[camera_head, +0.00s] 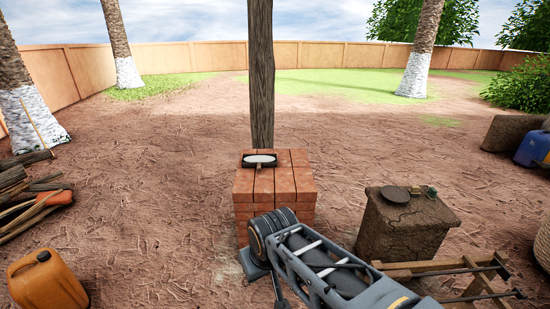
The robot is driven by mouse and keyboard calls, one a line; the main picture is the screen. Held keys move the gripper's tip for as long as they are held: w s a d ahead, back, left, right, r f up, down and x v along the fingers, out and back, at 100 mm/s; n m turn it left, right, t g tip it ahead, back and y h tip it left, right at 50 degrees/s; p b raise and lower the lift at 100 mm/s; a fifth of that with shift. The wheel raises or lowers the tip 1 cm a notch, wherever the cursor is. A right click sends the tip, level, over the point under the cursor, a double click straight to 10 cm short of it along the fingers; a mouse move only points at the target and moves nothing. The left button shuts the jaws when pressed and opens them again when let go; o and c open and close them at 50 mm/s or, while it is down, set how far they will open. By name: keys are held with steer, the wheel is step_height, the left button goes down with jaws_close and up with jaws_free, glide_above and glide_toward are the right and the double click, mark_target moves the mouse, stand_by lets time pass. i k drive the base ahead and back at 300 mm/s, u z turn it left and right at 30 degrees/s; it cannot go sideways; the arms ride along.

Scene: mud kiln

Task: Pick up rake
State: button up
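A thin pale wooden pole (37,126) stands tilted against the white-painted base of the left tree, at the far left. It looks like a long tool handle and may be the rake. Its lower end meets the ground by the woodpile, and I cannot make out a rake head. My arm reaches in from the bottom right to a joint in front of the brick stack, then bends down out of the picture. My gripper is not in view, and the pole is well away from the visible arm.
A brick stack (274,210) with a tray (260,160) stands before a wooden post (261,70). A mud block (405,228) and wooden frame (445,268) are at right. An orange jerrycan (46,283) and woodpile (25,200) are at left. Open dirt lies between.

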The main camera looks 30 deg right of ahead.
mark_target(403, 276)
steer(key=i, duration=2.15)
steer(key=z, duration=3.6)
steer(key=i, duration=0.5)
steer(key=z, duration=0.05)
